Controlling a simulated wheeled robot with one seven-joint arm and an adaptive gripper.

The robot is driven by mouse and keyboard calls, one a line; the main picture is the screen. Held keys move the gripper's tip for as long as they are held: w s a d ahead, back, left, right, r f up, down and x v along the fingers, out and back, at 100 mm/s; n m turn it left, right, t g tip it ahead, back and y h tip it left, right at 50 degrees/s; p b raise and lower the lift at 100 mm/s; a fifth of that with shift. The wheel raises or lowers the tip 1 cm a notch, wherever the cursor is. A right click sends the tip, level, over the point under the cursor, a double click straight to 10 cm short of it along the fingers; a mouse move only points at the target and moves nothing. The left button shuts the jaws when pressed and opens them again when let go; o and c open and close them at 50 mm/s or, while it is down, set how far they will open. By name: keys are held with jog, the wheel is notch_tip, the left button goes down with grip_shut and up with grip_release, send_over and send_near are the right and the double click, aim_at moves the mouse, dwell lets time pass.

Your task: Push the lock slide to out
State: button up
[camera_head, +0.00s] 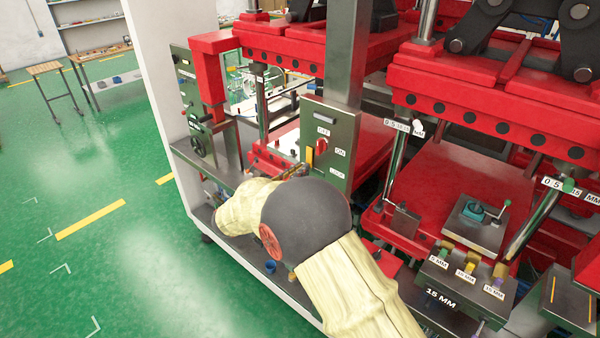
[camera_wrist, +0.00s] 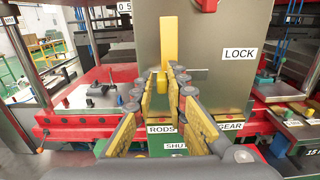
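The yellow lock slide (camera_head: 309,157) sits upright on the lower left of the grey control box (camera_head: 345,128). In the wrist view the slide (camera_wrist: 169,42) stands on the grey panel, left of the LOCK label (camera_wrist: 239,53). My gripper (camera_wrist: 166,82) points at the panel, with its yellow-padded fingers on either side of a gap. The fingertips are close below the slide's visible upper part. A bit of yellow shows between them; I cannot tell whether they touch it. In the head view my arm hides most of the gripper.
A red rotary switch (camera_head: 322,146) is on the control box, near the ON label. Red press frames (camera_head: 490,95) stand to the right, and a red column (camera_head: 212,75) to the left. A narrow grey ledge (camera_head: 205,165) runs below. The green floor is clear at left.

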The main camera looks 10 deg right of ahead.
jog(key=o, duration=0.4)
jog(key=shift+w, duration=0.1)
jog(key=shift+a, duration=0.1)
jog(key=v, duration=1.2)
